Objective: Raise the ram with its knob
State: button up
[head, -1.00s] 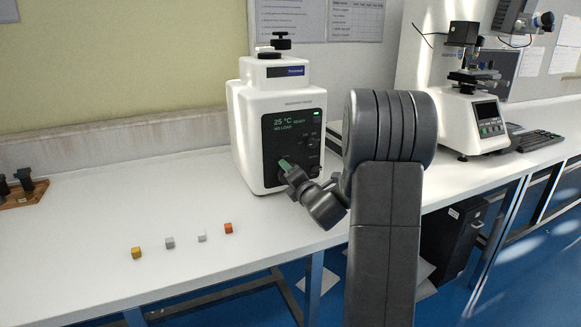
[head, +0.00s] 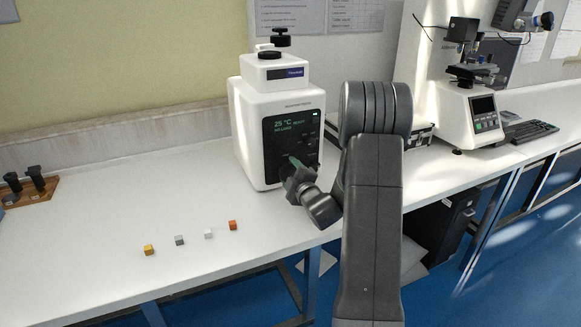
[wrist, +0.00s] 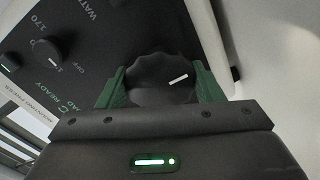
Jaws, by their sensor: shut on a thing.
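The white mounting press (head: 252,125) stands on the bench, with a dark front panel whose display (head: 288,127) reads 25 °C, READY and NO LOAD. My gripper (head: 291,166) is at the lower part of this panel. In the wrist view its two green fingers are shut on the sides of a black scalloped knob (wrist: 152,77). A white pointer line on the knob points to the right and slightly up. In the head view my gripper hides this knob. The ram itself cannot be made out.
A smaller black knob (wrist: 47,54) sits on the same panel. Several small cubes, one of them orange (head: 233,225), lie on the bench to the left. A white tester (head: 470,115) stands to the right. The bench's left part is mostly clear.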

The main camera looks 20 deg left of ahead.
jog(key=shift+m+p, duration=0.65)
jog(key=shift+m, duration=0.35)
jog(key=shift+f, duration=0.1)
jog(key=o, duration=1)
jog(key=shift+c, duration=0.2)
jog(key=v, duration=1.4)
